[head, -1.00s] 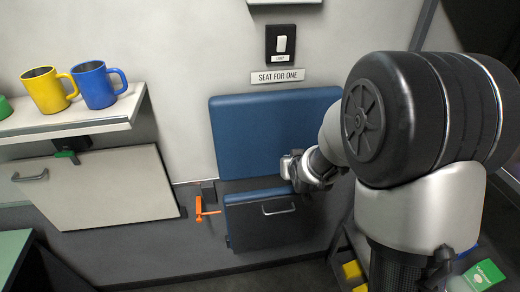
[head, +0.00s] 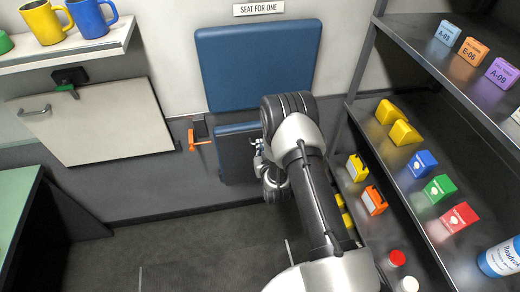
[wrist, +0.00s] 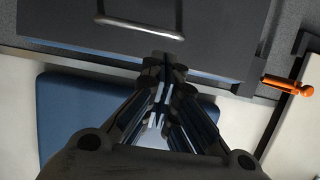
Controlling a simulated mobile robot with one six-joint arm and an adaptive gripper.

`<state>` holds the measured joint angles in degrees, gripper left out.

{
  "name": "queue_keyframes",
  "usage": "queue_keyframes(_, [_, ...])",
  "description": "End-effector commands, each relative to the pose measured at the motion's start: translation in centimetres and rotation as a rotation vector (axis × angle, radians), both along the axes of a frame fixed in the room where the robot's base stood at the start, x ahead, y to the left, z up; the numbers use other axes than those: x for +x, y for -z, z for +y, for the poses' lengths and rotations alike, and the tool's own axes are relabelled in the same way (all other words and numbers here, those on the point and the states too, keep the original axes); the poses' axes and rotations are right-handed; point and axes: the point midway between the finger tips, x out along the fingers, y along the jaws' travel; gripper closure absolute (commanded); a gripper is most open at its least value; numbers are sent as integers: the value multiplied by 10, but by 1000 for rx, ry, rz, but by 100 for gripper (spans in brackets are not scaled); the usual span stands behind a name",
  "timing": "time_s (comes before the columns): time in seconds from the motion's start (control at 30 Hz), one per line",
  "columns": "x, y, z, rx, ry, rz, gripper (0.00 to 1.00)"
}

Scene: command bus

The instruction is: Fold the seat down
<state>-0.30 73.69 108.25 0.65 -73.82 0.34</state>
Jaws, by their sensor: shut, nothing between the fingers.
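The seat (head: 232,165) is a dark panel with a blue top edge, standing upright against the wall below a blue backrest (head: 255,65). My arm hides its right part in the head view. In the wrist view, which looks upside down, the dark seat face (wrist: 225,30) carries a metal handle (wrist: 140,24). An orange latch lever (head: 195,141) is on the wall just left of the seat; it also shows in the wrist view (wrist: 288,85). My gripper (wrist: 168,68) is shut and empty near the seat's top edge, apart from the handle; whether it touches the seat I cannot tell.
A shelf rack (head: 400,165) with colored boxes stands close at the right of my arm. A white folding panel (head: 95,120) and a mug shelf (head: 75,50) are at the left. The floor (head: 190,245) before the seat is clear at left.

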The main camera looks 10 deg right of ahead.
Motion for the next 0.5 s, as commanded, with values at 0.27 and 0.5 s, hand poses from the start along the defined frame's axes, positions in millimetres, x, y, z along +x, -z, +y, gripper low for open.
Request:
queue_keyframes(0.27, [48,18,0,0,0,-1,100])
queue_keyframes(0.5, [66,23,-1,0,0,2,100])
